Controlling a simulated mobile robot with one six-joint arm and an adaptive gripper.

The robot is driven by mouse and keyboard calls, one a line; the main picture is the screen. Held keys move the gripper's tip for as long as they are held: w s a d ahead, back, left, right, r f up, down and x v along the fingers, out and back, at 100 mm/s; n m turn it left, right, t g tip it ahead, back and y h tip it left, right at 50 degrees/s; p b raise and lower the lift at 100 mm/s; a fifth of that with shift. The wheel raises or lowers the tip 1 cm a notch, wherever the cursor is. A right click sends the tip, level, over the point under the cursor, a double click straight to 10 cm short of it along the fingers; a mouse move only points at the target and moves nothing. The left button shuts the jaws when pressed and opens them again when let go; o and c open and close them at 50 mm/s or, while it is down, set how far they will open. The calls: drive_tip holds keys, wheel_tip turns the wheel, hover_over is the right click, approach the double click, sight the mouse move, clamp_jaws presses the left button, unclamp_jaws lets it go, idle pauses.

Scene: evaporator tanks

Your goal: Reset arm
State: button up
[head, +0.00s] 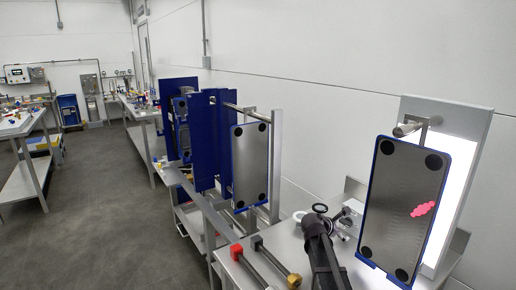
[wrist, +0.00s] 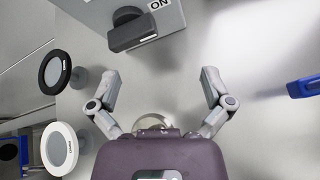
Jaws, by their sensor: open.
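My gripper (wrist: 160,85) shows in the wrist view with its two grey fingers spread wide and nothing between them. It is over a pale grey metal surface (wrist: 250,135). A round metallic object shows just behind the fingers, partly hidden by the purple gripper body. In the head view, a black part of my arm rises from the lower edge at the bench; my gripper's fingers are too small to make out clearly there.
A black-rimmed disc (wrist: 54,71) and a white-rimmed disc (wrist: 59,149) stand left of my gripper. A dark switch (wrist: 140,30) on a grey box marked ON is ahead. A blue-edged plate with a pink patch (head: 405,205) hangs at right. Open floor (head: 110,215) lies left.

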drive_tip(key=s+a+m+g+y+p, duration=0.1)
drive_tip(key=s+a+m, duration=0.1)
drive_tip(key=s+m, duration=0.1)
drive_tip(key=s+a+f+m+g+y+p, duration=0.1)
drive_tip(key=s+a+m+y+p, duration=0.1)
drive_tip(key=s+m, duration=0.2)
drive_tip(key=s+a+m+g+y+p, duration=0.1)
drive_tip(key=s+a+m, duration=0.1)
drive_tip(key=s+m, duration=0.2)
drive_tip(key=shift+s+f+g+y, duration=0.15)
drive_tip(key=shift+s+y, duration=0.05)
drive_tip(key=shift+s, duration=0.5)
drive_tip(key=shift+s+f+g+y, duration=0.15)
drive_tip(key=shift+s+y, duration=0.05)
drive_tip(key=shift+s, duration=0.45)
drive_tip(key=s+a+m+g+y+p, duration=0.1)
drive_tip(key=s+a+m, duration=0.1)
drive_tip(key=s+m, duration=0.1)
drive_tip(key=s+a+r+m+g+y+p, duration=0.1)
drive_tip(key=s+a+m+y, duration=0.1)
drive_tip(key=s, duration=0.3)
drive_tip(key=s+a+m+y+p, duration=0.2)
drive_tip(key=s+a+m, duration=0.2)
drive_tip(key=shift+s+a+r+m+g, duration=0.2)
drive_tip(key=shift+s+r+m+g, duration=0.1)
drive_tip(key=shift+m+g, duration=0.1)
